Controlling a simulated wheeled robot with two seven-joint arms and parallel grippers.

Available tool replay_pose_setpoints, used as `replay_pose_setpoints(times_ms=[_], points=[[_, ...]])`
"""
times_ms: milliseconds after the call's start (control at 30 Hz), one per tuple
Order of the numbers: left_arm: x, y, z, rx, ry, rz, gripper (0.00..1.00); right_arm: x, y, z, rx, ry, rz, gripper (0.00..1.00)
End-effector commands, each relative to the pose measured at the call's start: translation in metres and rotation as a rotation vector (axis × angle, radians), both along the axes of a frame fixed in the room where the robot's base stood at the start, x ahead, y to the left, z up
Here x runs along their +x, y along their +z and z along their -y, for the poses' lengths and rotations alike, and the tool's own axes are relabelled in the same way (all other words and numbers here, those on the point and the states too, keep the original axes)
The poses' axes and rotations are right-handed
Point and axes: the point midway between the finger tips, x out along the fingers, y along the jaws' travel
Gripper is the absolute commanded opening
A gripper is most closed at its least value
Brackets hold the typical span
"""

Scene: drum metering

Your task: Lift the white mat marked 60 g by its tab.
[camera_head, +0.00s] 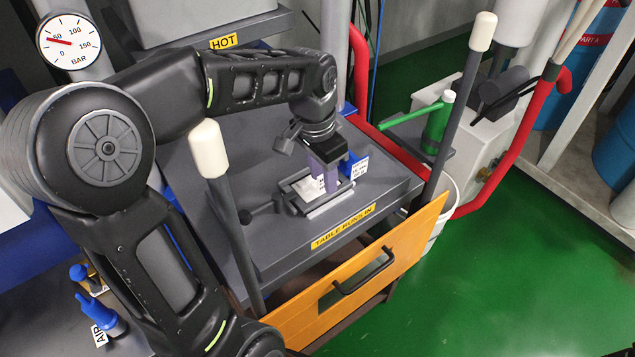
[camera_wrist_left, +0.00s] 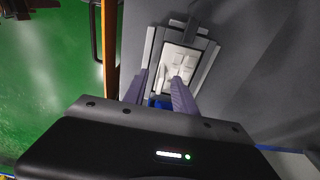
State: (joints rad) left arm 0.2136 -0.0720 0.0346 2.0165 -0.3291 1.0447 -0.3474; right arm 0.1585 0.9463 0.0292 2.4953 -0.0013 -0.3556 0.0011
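A white mat (camera_head: 308,188) lies in a grey frame on the dark grey table; its marking cannot be read. It also shows in the left wrist view (camera_wrist_left: 176,66), with raised squarish shapes on it. My left gripper (camera_head: 326,182) points down over the frame, and its purple fingers hide part of the mat. In the left wrist view the fingers of the left gripper (camera_wrist_left: 160,84) stand apart, with nothing seen held between them. One fingertip overlaps the mat; I cannot tell whether it touches. I cannot make out the tab. My right gripper is not in view.
A blue piece with a white label (camera_head: 358,168) stands right beside the gripper. A dark clamp handle (camera_head: 262,212) lies left of the frame. Two white-capped posts (camera_head: 209,150) rise at the table's sides. An orange panel (camera_head: 345,285) edges the front. The table's right part is clear.

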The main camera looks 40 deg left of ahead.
Motion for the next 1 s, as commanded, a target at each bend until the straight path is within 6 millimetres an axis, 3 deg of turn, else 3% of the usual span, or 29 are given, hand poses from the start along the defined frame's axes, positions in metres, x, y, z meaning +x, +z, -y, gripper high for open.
replay_pose_setpoints(times_ms=[500,900,1000], points=[[-0.0001,0.0004,-0.0001,0.000,0.000,0.000,0.33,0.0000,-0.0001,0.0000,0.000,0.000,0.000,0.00],[-0.0001,0.0004,-0.0001,0.000,0.000,0.000,0.00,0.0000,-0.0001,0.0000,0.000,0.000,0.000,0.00],[-0.0001,0.0004,-0.0001,0.000,0.000,0.000,0.00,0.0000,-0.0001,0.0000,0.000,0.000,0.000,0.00]])
